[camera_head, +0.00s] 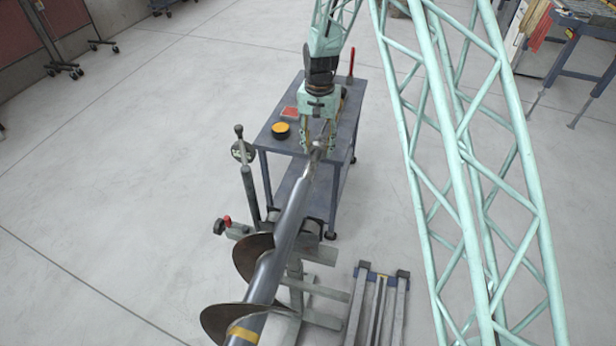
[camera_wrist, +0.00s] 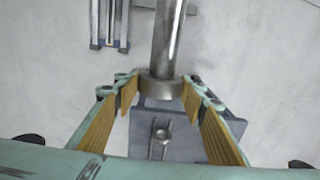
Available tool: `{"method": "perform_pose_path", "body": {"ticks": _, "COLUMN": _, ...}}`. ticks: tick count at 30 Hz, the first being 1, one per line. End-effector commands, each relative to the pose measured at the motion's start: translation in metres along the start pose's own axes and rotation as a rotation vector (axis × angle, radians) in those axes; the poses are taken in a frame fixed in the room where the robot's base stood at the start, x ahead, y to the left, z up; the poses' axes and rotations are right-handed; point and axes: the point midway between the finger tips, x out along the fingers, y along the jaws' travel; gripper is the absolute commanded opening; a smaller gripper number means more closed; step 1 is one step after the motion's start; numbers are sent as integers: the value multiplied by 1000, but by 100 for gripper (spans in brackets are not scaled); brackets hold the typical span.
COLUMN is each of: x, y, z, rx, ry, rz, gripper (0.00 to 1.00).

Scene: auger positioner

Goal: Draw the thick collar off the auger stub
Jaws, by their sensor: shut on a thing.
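The auger (camera_head: 283,232) runs from the lower middle of the head view up to its bare stub near the cart. In the wrist view the shiny stub (camera_wrist: 167,45) comes down from the top edge. The thick collar (camera_wrist: 160,90), a dull metal ring, sits around the stub at its near end. My gripper (camera_head: 318,146) is at that end in the head view, reaching down from above. In the wrist view my gripper (camera_wrist: 161,92) has its ribbed yellow fingers on both sides of the collar, shut on it. The collar is small and partly hidden in the head view.
A grey cart (camera_head: 268,133) stands behind the stub, with a yellow-topped round item (camera_head: 281,130) and a red item (camera_head: 290,113) on it. A positioner lever (camera_head: 247,175) rises left of the auger. A mint lattice frame (camera_head: 470,170) fills the right.

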Motion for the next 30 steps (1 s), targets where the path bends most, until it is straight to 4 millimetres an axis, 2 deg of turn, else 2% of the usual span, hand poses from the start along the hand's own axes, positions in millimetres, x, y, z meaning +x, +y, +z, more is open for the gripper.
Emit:
{"method": "perform_pose_path", "body": {"ticks": 21, "x": 0, "y": 0, "z": -21, "rx": 1, "ry": 0, "rz": 0, "gripper": 27}}
{"method": "perform_pose_path", "body": {"ticks": 30, "x": 0, "y": 0, "z": -24, "rx": 1, "ry": 1, "rz": 0, "gripper": 27}}
